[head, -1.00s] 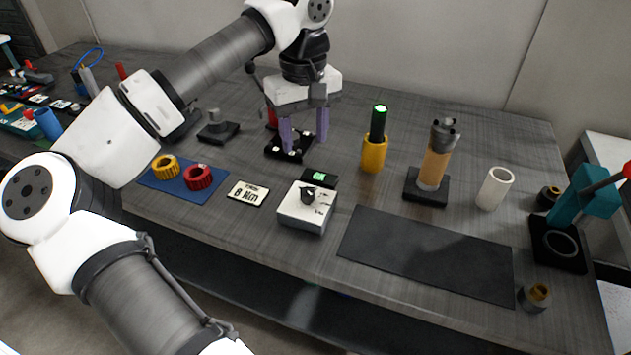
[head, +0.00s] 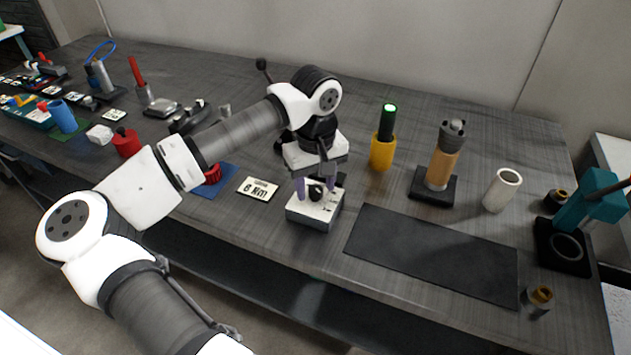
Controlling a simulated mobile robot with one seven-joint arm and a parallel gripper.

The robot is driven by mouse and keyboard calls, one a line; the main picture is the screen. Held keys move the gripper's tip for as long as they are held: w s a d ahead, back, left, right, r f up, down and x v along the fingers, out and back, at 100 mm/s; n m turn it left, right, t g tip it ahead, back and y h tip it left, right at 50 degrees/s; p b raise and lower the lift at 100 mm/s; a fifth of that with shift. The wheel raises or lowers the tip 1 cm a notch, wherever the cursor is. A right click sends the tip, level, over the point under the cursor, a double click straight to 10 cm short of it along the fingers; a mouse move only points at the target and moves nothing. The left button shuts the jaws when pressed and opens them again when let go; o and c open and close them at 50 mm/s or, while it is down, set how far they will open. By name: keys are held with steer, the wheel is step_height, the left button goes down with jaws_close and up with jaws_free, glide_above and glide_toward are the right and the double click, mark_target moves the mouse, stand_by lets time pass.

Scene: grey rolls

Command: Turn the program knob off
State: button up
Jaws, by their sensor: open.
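The program knob (head: 316,193) is a small black knob on top of a white-and-grey box (head: 312,214) near the front middle of the bench. My gripper (head: 316,190) points down over the box, with its two purple fingers apart, one on each side of the knob in the picture. I cannot tell whether the fingers touch it. The small dark display behind the box is mostly hidden by my gripper.
A white "8 Nm" card (head: 258,188) lies left of the box, and a black mat (head: 435,252) lies to its right. A yellow holder (head: 382,152) with a green-lit black cylinder stands behind. A red ring (head: 212,174) on a blue mat is partly hidden by my arm.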

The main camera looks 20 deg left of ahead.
steer(key=c, duration=1)
steer(key=shift+o, duration=0.2)
